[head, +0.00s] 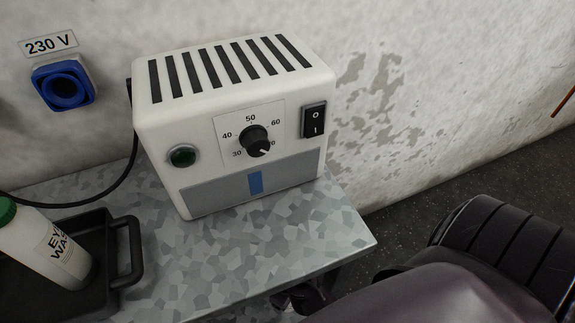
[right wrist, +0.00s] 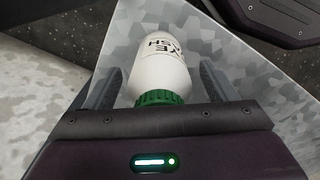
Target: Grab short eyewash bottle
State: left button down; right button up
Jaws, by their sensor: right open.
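A white eyewash bottle (right wrist: 158,65) with a green cap (right wrist: 158,98) shows in the right wrist view, on a grey patterned surface (right wrist: 225,60). Its black lettering is partly legible. My right gripper (right wrist: 157,72) is open, one finger on each side of the bottle, with the cap nearest the palm. I cannot tell whether the fingers touch it. In the head view another eyewash bottle (head: 48,244) with a green cap leans in a black tray at the left, cut off by the picture edge. My left gripper is not in view.
A white heater-like box (head: 235,120) with a dial and switch stands on the grey patterned table (head: 300,245). The black tray (head: 125,250) has a handle. A blue socket (head: 63,84) is on the wall. Dark floor lies right of the table.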

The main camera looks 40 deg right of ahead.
jog(key=c, duration=1.2)
jog(key=shift+c, duration=0.5)
jog(key=shift+r, duration=0.15)
